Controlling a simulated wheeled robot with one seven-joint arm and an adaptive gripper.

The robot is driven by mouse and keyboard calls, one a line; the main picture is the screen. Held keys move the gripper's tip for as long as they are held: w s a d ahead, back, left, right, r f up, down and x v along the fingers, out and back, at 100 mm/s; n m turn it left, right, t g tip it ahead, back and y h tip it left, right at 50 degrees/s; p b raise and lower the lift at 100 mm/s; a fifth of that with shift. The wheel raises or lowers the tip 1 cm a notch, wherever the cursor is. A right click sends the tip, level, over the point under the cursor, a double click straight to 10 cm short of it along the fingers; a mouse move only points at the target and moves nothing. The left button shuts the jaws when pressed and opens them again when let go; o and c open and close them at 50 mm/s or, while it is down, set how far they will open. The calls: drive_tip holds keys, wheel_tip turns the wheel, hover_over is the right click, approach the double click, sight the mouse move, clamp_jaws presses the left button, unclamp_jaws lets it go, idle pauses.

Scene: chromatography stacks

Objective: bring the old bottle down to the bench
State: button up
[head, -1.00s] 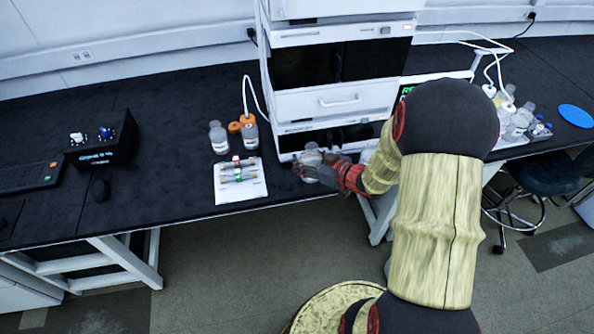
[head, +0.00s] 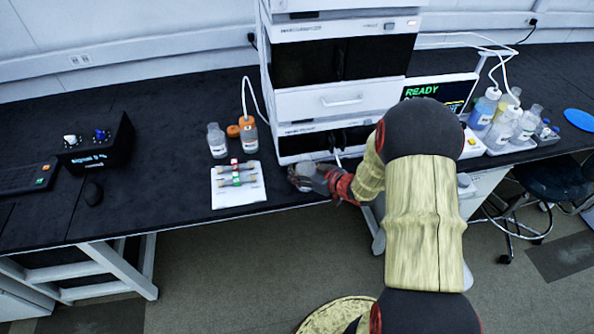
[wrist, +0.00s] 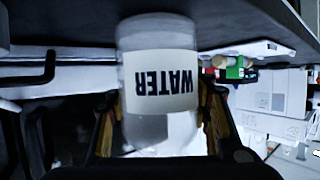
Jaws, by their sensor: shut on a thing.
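My gripper (head: 304,182) is shut on a clear bottle (head: 306,169) with a white label, close to the front edge of the black bench (head: 130,185). In the wrist view the bottle (wrist: 158,135) stands between the two fingers of my gripper (wrist: 164,112). Its label reads WATER, upside down in that picture. Its base is close to the dark bench top, and I cannot tell whether it touches.
A white tray (head: 226,202) with small column pieces lies left of my gripper. Clear bottles (head: 216,141) stand behind it, one by orange caps. The instrument stack (head: 338,103) rises behind my gripper. More bottles (head: 501,130) stand at the right.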

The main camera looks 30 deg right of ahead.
drive_tip(key=shift+f, duration=0.1)
drive_tip(key=o, duration=1.5)
drive_tip(key=shift+o, duration=0.2)
drive_tip(key=shift+r, duration=0.2)
drive_tip(key=p+v, duration=0.4)
drive_tip(key=v, duration=0.8)
drive_tip(key=shift+f, duration=0.1)
